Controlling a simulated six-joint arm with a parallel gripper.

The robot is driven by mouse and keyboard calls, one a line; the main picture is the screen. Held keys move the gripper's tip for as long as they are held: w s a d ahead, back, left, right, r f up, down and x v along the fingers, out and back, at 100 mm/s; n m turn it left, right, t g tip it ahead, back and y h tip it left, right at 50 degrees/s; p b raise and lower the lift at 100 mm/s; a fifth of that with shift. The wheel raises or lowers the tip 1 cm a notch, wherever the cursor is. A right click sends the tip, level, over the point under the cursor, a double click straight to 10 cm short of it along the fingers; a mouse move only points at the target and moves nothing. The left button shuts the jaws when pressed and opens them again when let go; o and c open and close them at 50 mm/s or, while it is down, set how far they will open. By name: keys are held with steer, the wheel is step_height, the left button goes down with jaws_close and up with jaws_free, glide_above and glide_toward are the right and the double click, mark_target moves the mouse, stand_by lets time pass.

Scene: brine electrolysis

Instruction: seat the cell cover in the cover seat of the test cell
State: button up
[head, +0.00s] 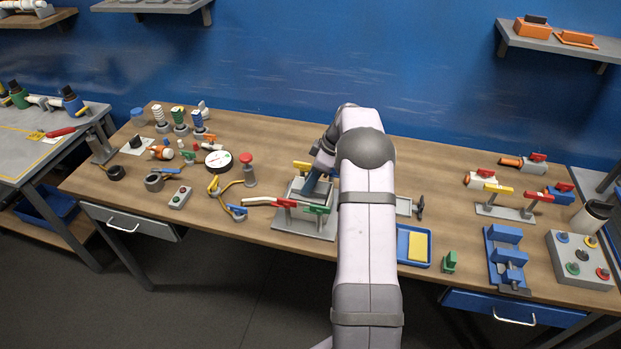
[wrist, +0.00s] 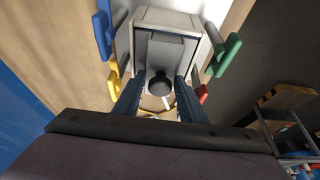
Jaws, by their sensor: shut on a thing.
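The test cell (head: 292,220) is a grey box on a flat base near the middle of the bench; its pale rim also shows in the wrist view (wrist: 166,17). My gripper (head: 314,190) is over it, pointing down, partly hidden by my arm. In the wrist view, my gripper (wrist: 158,82) has its two dark blue fingers on either side of a grey piece with a dark round knob (wrist: 160,84), apparently the cell cover. The gripper is shut on it. The cover is at the cell's opening; I cannot tell whether it rests in the seat.
Coloured handles flank the cell: yellow (head: 302,165), red (head: 286,203) and green (head: 317,209). A blue tray with a yellow block (head: 419,247) lies to the right. A red-topped post (head: 248,170) and a white dial (head: 218,160) stand to the left.

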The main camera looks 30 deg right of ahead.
steer(key=shift+f, duration=0.2)
steer(key=o, duration=1.2)
steer(key=shift+r, duration=0.1)
steer(key=shift+c, duration=0.2)
steer(key=shift+r, duration=0.2)
steer(key=b+v, duration=0.3)
steer(key=v, duration=0.9)
